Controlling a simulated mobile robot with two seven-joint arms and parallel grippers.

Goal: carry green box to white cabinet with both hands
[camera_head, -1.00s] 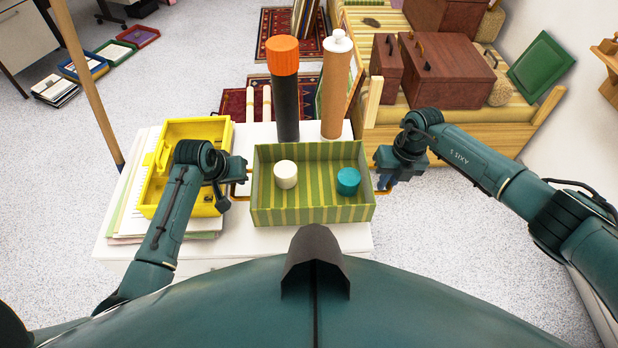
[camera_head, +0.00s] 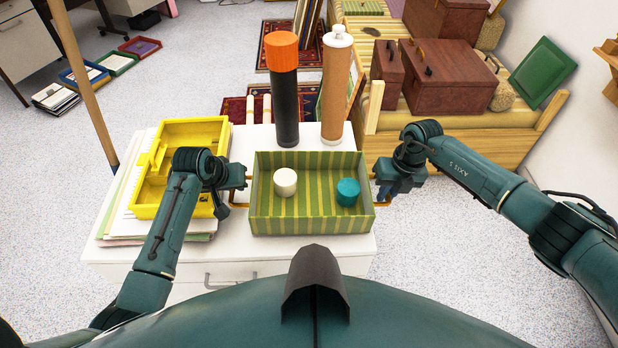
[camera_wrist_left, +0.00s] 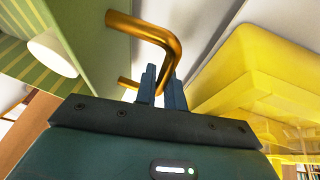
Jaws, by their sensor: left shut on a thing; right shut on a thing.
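The green box (camera_head: 312,224), an open striped tray, is over the white cabinet (camera_head: 225,258); I cannot tell whether it touches the cabinet top. A white cylinder (camera_head: 285,182) and a teal cylinder (camera_head: 347,192) stand inside. My left gripper (camera_head: 239,188) is shut on the box's left handle, a bent golden bar that also shows in the left wrist view (camera_wrist_left: 150,28). My left fingers (camera_wrist_left: 161,88) are around the bar there. My right gripper (camera_head: 384,194) is shut on the right handle, partly hidden by its fingers.
A yellow tray (camera_head: 147,209) on papers is left of the box. An orange-capped black bottle (camera_head: 286,105) and a brown bottle (camera_head: 335,95) stand behind it. A wooden bench with brown cases (camera_head: 450,85) is at the back right. Free floor shows at right.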

